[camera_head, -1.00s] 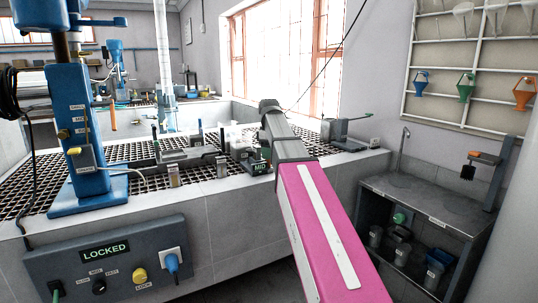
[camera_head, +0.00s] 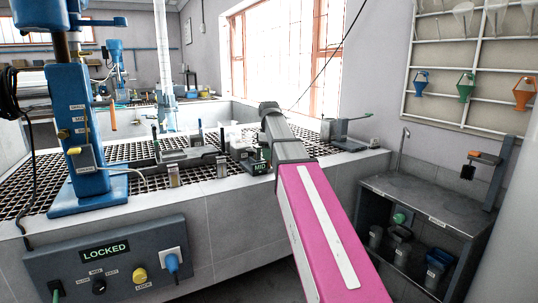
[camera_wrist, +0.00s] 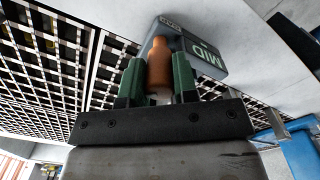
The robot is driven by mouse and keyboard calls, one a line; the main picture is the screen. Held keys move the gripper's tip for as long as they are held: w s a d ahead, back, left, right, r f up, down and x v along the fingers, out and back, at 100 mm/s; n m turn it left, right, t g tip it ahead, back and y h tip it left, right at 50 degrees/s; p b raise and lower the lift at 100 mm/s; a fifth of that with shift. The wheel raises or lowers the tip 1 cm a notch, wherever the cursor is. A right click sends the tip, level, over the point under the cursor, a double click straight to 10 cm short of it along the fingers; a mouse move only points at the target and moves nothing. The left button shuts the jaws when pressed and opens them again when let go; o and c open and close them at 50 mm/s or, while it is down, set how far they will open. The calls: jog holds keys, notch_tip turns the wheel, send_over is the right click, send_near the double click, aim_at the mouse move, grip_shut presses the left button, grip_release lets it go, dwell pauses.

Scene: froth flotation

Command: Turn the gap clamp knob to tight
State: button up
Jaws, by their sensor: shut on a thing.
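The gap clamp knob is an orange-brown cylinder (camera_wrist: 158,58), seen in the wrist view against a dark grey box (camera_wrist: 190,45) whose display reads MID. My gripper (camera_wrist: 158,78) has its two green fingers on either side of the knob and is shut on it. In the head view the MID box (camera_head: 258,168) stands at the front edge of the grated bench, just left of my pink arm. The knob and my fingertips cannot be made out in that view.
The dark grating (camera_head: 120,153) carries a blue stand (camera_head: 90,150) at the left and small devices near the MID box. A panel reading LOCKED (camera_head: 106,251) is on the bench front. A grey side table (camera_head: 420,200) stands at the right.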

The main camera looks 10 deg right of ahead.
jog(key=m, duration=0.6)
jog(key=shift+m, duration=0.3)
dwell(0.4)
jog(key=o, duration=0.9)
jog(key=shift+o, duration=0.2)
